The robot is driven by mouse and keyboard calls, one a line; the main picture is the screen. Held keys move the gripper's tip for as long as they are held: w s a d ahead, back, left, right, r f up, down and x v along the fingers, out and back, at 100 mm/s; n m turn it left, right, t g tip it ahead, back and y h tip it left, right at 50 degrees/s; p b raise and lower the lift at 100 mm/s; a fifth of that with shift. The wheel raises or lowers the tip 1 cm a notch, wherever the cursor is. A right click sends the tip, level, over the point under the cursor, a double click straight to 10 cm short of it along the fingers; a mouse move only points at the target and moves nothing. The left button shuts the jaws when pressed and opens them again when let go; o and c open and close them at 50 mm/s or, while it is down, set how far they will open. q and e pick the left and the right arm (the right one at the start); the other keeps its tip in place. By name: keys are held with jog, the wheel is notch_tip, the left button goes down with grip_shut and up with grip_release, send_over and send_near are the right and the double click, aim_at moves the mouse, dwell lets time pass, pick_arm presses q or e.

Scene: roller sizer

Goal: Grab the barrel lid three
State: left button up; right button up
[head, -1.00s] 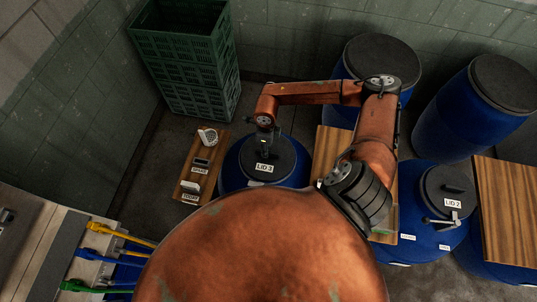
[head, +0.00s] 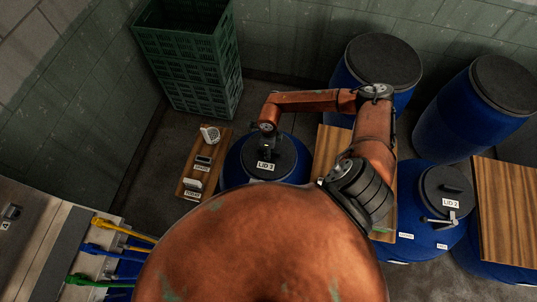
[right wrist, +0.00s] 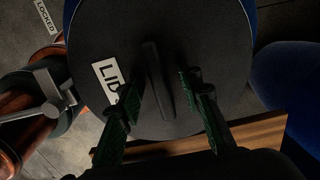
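Lid 3 (head: 288,161), a round black lid with a white label, sits on a blue barrel (head: 233,168) in the middle of the head view. In the right wrist view the lid (right wrist: 215,45) fills the middle, with its upright bar handle (right wrist: 158,80) and a label partly hidden by a finger. My right gripper (right wrist: 165,82) is open over the lid, one green-black finger on each side of the handle, with gaps visible. In the head view my right gripper (head: 270,139) is small and dark above the lid. My left gripper is not in view.
A wooden shelf (head: 190,170) with small labelled items stands left of the barrel. A wooden board (head: 330,150) is to its right. Lid 2 (head: 447,187) is on another blue barrel further right. Green crates (head: 188,60) stand behind. A lever (right wrist: 50,95) lies beside the lid.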

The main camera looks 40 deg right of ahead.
jog(key=shift+c, duration=0.6)
grip_shut()
jog(key=shift+r, duration=0.1)
